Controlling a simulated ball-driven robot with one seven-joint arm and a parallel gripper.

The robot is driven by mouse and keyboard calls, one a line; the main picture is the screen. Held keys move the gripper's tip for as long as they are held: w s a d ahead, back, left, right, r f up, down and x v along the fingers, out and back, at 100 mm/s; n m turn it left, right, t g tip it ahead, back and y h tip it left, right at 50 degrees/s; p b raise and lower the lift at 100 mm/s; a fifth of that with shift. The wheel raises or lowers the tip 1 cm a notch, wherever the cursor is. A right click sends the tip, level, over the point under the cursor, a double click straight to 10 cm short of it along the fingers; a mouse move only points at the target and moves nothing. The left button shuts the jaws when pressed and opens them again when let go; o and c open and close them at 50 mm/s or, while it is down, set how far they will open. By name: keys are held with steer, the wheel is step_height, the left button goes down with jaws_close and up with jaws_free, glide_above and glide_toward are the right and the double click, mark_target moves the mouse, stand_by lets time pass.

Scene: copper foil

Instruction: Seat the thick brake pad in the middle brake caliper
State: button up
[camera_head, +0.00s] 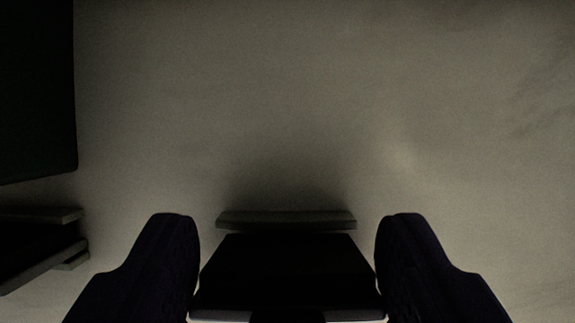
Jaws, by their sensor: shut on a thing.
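My gripper (288,222) is at the bottom of the view, with one dark finger on each side of a dark block with a pale grey strip along its far edge. I take this block to be the brake pad (286,268); its near end is cut off by the frame. The fingers are shut on it, although thin gaps seem to show beside its far part. How thick it is cannot be judged from here. No brake caliper can be made out for certain.
A large dark block (36,90) fills the upper left corner. Below it, at the left edge, lies a partly cut-off dark piece with grey plates (42,245). The pale, dimly lit surface (330,110) ahead and to the right is clear.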

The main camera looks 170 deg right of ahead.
steer(key=shift+s+r, duration=0.1)
steer(key=o, duration=1.4)
steer(key=shift+o, duration=0.2)
